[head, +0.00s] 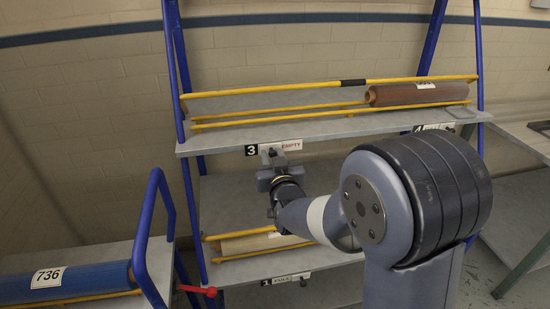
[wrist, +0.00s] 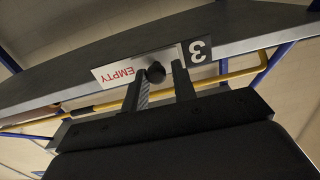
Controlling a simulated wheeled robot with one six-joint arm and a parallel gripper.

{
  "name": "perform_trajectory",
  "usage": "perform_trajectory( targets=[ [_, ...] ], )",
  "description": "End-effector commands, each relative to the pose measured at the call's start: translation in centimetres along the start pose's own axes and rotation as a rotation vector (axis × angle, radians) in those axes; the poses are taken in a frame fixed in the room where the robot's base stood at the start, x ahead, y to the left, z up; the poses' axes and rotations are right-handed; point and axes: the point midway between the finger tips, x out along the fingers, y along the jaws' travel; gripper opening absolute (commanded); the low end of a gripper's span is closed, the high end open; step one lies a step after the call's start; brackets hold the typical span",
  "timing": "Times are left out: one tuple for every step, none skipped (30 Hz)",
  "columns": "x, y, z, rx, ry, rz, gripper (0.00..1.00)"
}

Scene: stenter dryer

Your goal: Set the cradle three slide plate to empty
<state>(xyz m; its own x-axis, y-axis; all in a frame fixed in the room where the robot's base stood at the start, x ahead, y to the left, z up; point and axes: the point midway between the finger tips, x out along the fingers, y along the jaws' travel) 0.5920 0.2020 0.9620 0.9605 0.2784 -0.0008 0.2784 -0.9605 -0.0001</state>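The cradle three slide plate (head: 291,145) sits on the front edge of the upper shelf, right of a black "3" label (head: 251,150). Red letters reading EMPTY show on it. In the wrist view the slide plate (wrist: 112,74) appears upside down, with a dark round knob (wrist: 155,72) beside the word. My gripper (head: 271,158) is at the plate and covers its left part in the head view. In the wrist view my gripper (wrist: 159,78) is open, one finger on each side of the knob, with gaps visible. Contact with the plate face cannot be told.
The upper shelf (head: 340,128) carries yellow rails and a brown roll (head: 418,93) at the right. A pale roll (head: 255,243) lies on the lower shelf below my arm. A blue roll (head: 65,283) lies at lower left, near a blue frame (head: 153,235) and red handle (head: 198,291).

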Motion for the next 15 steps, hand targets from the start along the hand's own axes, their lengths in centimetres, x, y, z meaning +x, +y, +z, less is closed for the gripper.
perform_trajectory(
  targets=[
    [0.01,-0.13,-0.04,-0.001,0.001,-0.003,0.28],
    [0.01,-0.12,-0.04,-0.001,0.001,-0.003,0.3],
    [0.01,-0.1,-0.04,0.0,0.001,-0.002,0.33],
    [0.01,-0.09,-0.04,0.0,0.001,-0.002,0.36],
    [0.01,-0.07,-0.04,0.0,0.001,-0.001,0.38],
    [0.01,-0.05,-0.03,0.0,0.001,-0.001,0.4],
    [0.01,-0.03,-0.03,0.0,0.001,-0.001,0.4],
    [0.01,-0.02,-0.03,0.0,0.001,0.0,0.4],
    [0.01,0.0,-0.02,0.0,0.001,0.0,0.4],
    [0.01,0.01,-0.02,0.0,0.001,0.0,0.4],
    [0.01,0.02,-0.02,0.0,0.001,0.001,0.4],
    [-0.01,0.03,-0.02,0.0,0.001,0.001,0.4],
    [-0.06,0.04,-0.02,0.001,0.001,0.001,0.4],
    [-0.15,0.04,-0.02,0.001,0.001,0.001,0.4],
    [-0.36,0.03,-0.03,0.001,0.002,0.001,0.4]
  ],
)
